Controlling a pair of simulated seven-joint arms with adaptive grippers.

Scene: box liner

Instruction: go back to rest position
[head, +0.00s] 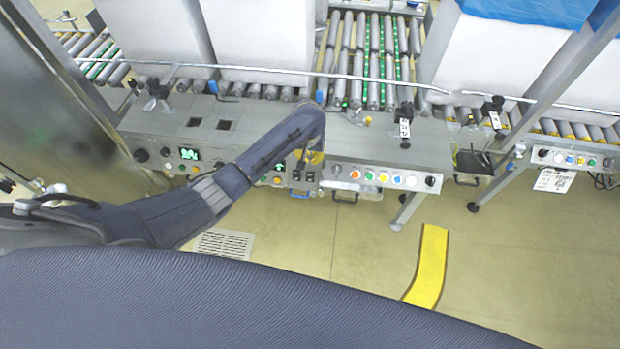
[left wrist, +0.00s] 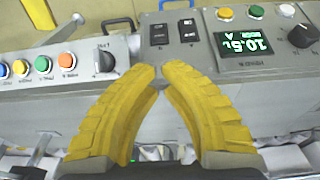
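My left gripper (head: 314,157) has yellow fingers and hangs in front of the grey control panel (head: 225,150), at the end of my dark blue-grey arm in the head view. In the left wrist view its two yellow fingers (left wrist: 160,78) lean together, with their tips almost meeting. It looks shut, with nothing held that I can see. Beyond the tips is the panel face with black switches (left wrist: 174,33). My right gripper does not show in either view.
Coloured buttons (head: 382,176) line the panel, and a green display (left wrist: 245,42) shows beside the switches. Behind it are roller conveyors (head: 375,60) and white boxes (head: 265,35). A metal rail (head: 270,70) runs along the conveyor. The floor at right is clear, with a yellow stripe (head: 430,265).

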